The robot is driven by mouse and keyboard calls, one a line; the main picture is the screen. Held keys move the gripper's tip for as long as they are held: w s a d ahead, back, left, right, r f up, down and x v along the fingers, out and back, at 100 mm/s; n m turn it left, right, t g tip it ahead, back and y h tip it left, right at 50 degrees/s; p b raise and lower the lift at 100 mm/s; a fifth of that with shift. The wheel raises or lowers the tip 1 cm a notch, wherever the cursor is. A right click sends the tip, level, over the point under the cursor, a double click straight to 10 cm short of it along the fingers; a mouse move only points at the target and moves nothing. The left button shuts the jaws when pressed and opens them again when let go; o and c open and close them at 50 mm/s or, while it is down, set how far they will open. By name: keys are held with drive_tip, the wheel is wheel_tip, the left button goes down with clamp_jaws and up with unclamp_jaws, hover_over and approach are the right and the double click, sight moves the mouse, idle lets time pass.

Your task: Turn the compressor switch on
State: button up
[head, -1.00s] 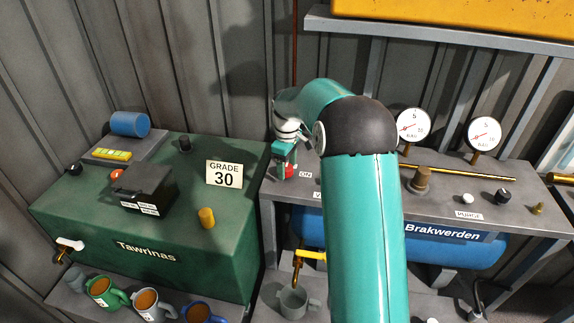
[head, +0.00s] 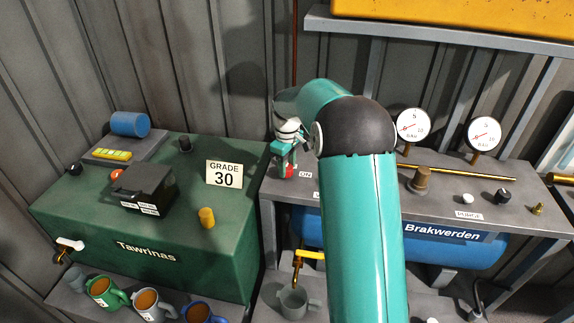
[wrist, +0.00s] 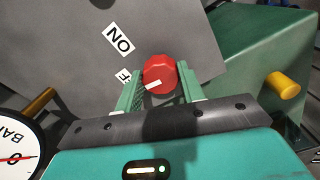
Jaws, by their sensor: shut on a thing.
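The compressor switch is a red knob (head: 289,172) on the grey shelf above the blue Brakwerden tank (head: 320,230). In the wrist view the knob (wrist: 158,70) sits between the two green fingers, and its white mark faces the lower left of the picture. My gripper (wrist: 160,82) is shut on the knob; in the head view my gripper (head: 284,160) reaches down over it. The ON label (wrist: 119,40) lies left of and above the knob. A second label (wrist: 123,75), partly hidden by a finger, lies closer to the knob.
A green Tawrinas box (head: 185,255) stands left of the shelf, with a GRADE 30 sign (head: 224,175) and a yellow knob (head: 207,217) on it. Two gauges (head: 413,125) (head: 484,132) stand along the back of the shelf. Mugs (head: 147,304) stand low in front.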

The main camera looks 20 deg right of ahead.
drive_tip(key=m, duration=0.5)
drive_tip(key=shift+a, duration=0.1)
drive_tip(key=m, duration=0.5)
drive_tip(key=shift+m, duration=0.4)
drive_tip(key=o, duration=1)
drive_tip(key=shift+c, duration=0.2)
wheel_tip(320, 180, up, 14)
drive_tip(key=shift+s+a, duration=0.1)
